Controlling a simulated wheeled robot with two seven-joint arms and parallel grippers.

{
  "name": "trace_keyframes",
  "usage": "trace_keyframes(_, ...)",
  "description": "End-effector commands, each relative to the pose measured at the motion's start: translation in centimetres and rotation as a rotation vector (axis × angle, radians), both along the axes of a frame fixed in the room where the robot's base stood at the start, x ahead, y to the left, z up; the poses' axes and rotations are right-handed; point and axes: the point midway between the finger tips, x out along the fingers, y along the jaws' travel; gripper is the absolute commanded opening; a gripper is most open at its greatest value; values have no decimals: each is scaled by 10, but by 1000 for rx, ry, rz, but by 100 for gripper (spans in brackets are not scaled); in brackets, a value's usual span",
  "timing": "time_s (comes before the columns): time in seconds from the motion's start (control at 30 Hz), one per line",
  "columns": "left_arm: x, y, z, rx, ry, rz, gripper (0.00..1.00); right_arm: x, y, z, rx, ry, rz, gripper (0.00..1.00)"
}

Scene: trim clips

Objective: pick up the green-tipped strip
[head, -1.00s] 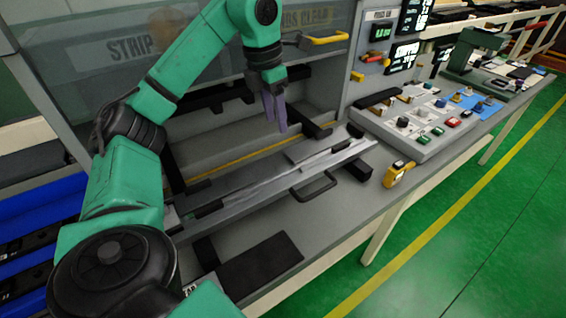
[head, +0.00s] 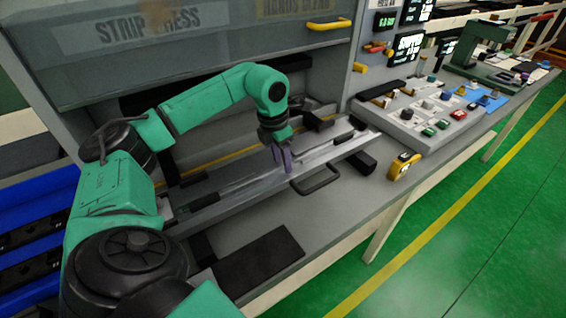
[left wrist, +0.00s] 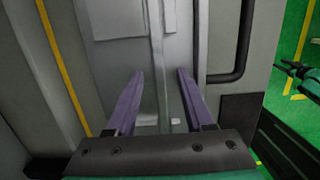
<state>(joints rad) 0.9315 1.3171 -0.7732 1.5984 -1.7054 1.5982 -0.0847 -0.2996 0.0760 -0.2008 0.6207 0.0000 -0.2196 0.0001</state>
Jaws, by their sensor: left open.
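In the head view the long thin grey strip (head: 240,183) lies along the grey bed of the press, slanting from lower left to upper right. I cannot make out a green tip on it clearly. My left gripper (head: 282,158) is open, with its purple fingers pointing down just over the middle of the strip. In the left wrist view the fingers (left wrist: 160,74) stand apart on either side of the narrow strip (left wrist: 157,45), and none visibly presses on it. A dark jaw-like part with green at the right edge of this view seems to be my right gripper (left wrist: 297,72).
A black handle (head: 316,181) stands on the near side of the bed. A yellow device (head: 403,166) sits at the table's front edge, beyond a black block (head: 361,162). A dark pad (head: 258,262) lies in front. The press cover (head: 190,75) rises behind.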

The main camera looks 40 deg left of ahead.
Motion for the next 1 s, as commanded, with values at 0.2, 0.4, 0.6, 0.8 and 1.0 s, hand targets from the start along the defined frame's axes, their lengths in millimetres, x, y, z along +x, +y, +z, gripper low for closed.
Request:
trace_keyframes(0.2, 0, 0, 0, 0, -1, 0, 33, -1, -2, 0, -4, 1, 2, 50)
trace_keyframes(0.4, 0, 0, 0, 0, -1, 0, 0, -1, -4, 0, -6, 2, 1, 50)
trace_keyframes(0.6, 0, 0, 0, 0, -1, 0, 0, -1, -4, 0, -6, 3, 1, 50)
trace_keyframes(0.8, 2, 0, 14, 0, -5, 0, 0, -1, -4, -2, -6, 3, 1, 50)
trace_keyframes(1.0, 2, -1, 61, -2, -9, -1, 0, -1, -4, -3, -6, 3, 0, 50)
